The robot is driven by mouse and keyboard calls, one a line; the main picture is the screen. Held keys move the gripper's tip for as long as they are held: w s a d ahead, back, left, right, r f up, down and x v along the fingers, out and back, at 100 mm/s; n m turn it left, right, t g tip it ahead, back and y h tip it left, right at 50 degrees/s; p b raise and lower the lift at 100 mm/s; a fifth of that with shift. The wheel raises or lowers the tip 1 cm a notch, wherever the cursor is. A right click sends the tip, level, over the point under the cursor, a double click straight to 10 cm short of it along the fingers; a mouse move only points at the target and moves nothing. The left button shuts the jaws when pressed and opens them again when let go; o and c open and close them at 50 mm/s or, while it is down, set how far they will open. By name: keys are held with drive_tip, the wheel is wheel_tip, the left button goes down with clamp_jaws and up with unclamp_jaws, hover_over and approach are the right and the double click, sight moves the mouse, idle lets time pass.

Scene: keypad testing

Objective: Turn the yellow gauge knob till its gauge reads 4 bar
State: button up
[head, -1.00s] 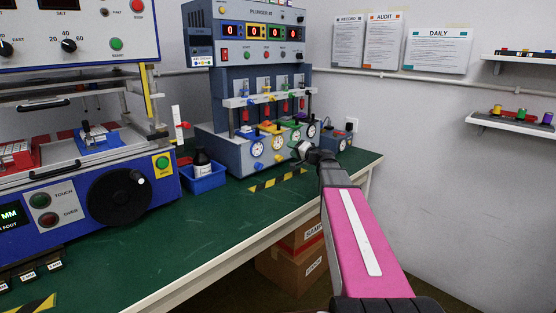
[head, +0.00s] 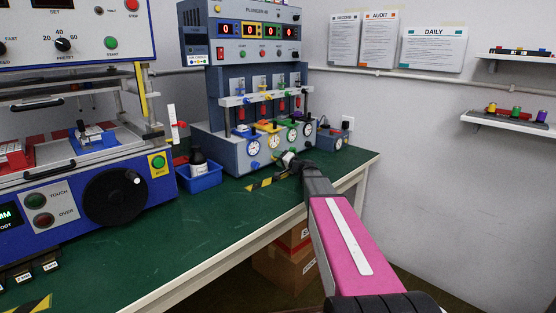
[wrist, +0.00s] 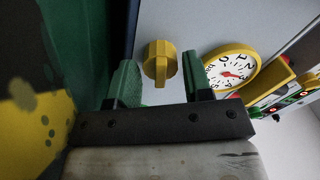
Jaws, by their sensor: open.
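The yellow gauge knob (wrist: 160,63) shows in the wrist view against the grey panel, with its grip bar pointing up and down the picture. The yellow-rimmed gauge (wrist: 232,70) is right of it, with a red needle; its exact reading is too small to tell. In the head view the yellow gauge (head: 274,142) sits on the front of the plunger machine. My gripper (wrist: 160,82) is open and empty. Its green fingertips appear left and right of the knob, with no contact visible. In the head view my gripper (head: 288,160) is low before the machine, and I cannot make out the knob.
A blue bin (head: 200,178) with a dark bottle stands left of the machine. A yellow-black strip (head: 268,182) lies on the green table (head: 215,220) below. A small blue box (head: 332,140) is at right.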

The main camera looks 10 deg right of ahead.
drive_tip(key=shift+w+a, duration=0.15)
drive_tip(key=shift+w, duration=0.05)
drive_tip(key=c, duration=0.7)
drive_tip(key=shift+o, duration=0.2)
drive_tip(key=shift+m, duration=2.8)
